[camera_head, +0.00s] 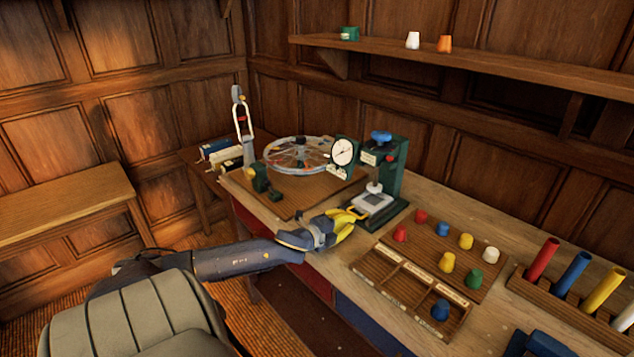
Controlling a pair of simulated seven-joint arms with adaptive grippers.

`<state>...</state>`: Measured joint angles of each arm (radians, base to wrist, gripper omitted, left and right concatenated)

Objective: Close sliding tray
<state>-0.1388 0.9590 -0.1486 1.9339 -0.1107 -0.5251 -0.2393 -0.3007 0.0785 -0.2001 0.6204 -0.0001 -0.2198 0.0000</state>
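The sliding tray (374,202) is a grey plate with a pale top, at the foot of a dark green press-like stand (393,172) with a blue knob and a round dial gauge. A thin yellow loop, perhaps its handle, shows at the tray's left front. The tray sticks out toward the front of the stand. My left gripper (343,222), with yellow fingers, is right beside that loop at the tray's front left. Its fingers overlap the loop in the picture, so I cannot tell whether they grip it. My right gripper is not in view.
A wooden sorting board (416,290) with coloured pegs lies right of the tray. A rack of coloured tubes (573,308) stands further right, near a dark blue object (540,344). A spoked wheel (298,154) lies behind left. A shelf (470,66) hangs above.

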